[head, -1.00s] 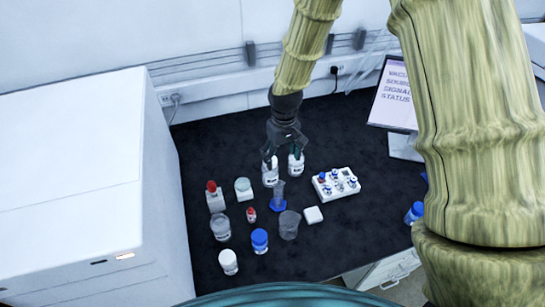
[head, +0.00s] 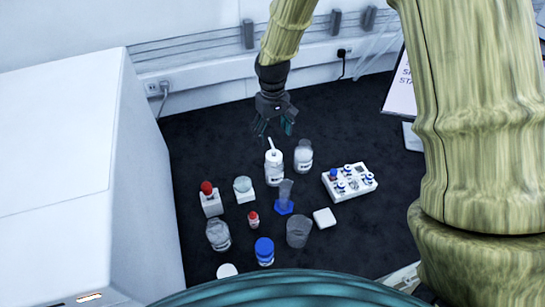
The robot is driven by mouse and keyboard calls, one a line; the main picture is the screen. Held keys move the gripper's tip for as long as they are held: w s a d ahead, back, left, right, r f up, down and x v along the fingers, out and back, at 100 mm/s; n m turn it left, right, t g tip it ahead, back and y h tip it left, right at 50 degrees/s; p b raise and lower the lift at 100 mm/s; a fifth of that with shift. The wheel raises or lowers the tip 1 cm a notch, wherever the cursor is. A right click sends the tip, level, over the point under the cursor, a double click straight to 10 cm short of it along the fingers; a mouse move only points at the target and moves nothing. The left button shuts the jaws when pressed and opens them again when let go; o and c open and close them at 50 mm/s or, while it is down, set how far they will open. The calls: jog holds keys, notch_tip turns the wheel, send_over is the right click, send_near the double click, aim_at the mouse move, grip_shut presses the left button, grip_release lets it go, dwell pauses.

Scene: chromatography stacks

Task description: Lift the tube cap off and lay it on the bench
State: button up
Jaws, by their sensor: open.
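A red rounded cap (head: 207,188) sits on top of a piece standing in a small white block (head: 211,207), at the left of the dark bench (head: 215,135). I take it for the tube cap; the tube under it is too small to make out. My gripper (head: 273,130) hangs over the back of the bench, behind the white bottles and to the right of the red cap. Its fingers are spread and nothing shows between them. It is well apart from the red cap.
Two white bottles (head: 274,170) (head: 303,158) stand below my gripper; the left one has a white stick rising from it. A vial rack (head: 363,190), a grey beaker (head: 299,232) and a blue-capped jar (head: 264,249) stand nearby. A large white cabinet (head: 60,170) borders the left.

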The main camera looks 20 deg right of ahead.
aim_at(274, 154)
jog(key=shift+s+d+f, duration=0.1)
jog(key=shift+s+f, duration=0.05)
jog(key=shift+f, duration=0.15)
jog(key=f, duration=0.2)
jog(key=f+p, duration=0.1)
jog(key=shift+d+f, duration=0.2)
jog(key=shift+f, duration=0.2)
jog(key=shift+a+f+p, duration=0.1)
jog(key=shift+f+p, duration=1.4)
jog(key=shift+f, duration=0.45)
jog(key=shift+f+p, duration=0.3)
jog(key=shift+f, duration=0.8)
jog(key=shift+c, duration=0.2)
jog(key=c, duration=1.1)
jog(key=shift+r, duration=0.1)
